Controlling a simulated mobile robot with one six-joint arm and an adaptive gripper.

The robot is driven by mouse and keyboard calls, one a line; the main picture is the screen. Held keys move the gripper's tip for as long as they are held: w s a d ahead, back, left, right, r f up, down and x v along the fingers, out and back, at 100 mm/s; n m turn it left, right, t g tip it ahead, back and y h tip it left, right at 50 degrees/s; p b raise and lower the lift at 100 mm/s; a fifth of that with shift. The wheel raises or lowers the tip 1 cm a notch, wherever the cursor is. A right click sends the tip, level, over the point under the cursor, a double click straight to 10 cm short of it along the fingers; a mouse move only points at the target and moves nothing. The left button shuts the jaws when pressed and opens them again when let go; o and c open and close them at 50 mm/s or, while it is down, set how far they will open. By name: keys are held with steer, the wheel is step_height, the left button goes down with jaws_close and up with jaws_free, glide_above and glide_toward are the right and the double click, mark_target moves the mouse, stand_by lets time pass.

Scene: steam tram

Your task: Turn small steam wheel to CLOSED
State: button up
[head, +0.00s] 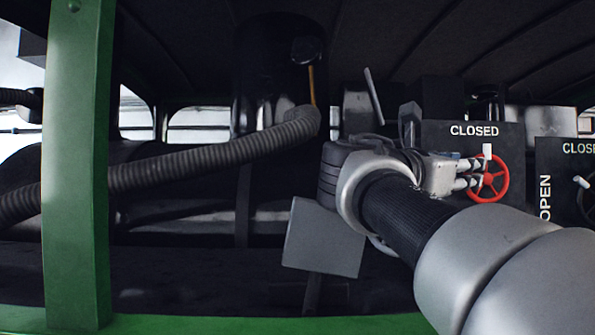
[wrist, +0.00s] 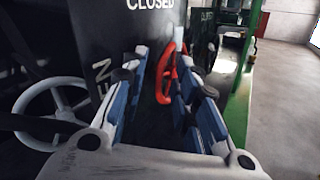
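The small red wheel (head: 501,179) is mounted on a dark panel (head: 450,136) below the white word CLOSED. A white mark or handle (head: 487,151) shows at the wheel's top, just under that word. My gripper (head: 480,172) reaches the wheel's left side from the left. In the wrist view the red wheel (wrist: 166,74) is seen nearly edge-on between my two blue-padded fingers. The fingers stand apart with the rim between them, and gaps show on both sides. Whether a finger touches the wheel I cannot tell. Part of the wheel is hidden behind the right finger.
A second panel (head: 556,158) marked CLOSED and OPEN stands to the right with another wheel (head: 585,203). A white wheel (wrist: 50,112) is at the left in the wrist view. A ribbed hose (head: 200,165) and a green post (head: 78,170) are at the left.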

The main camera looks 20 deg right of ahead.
steer(key=v, duration=1.1)
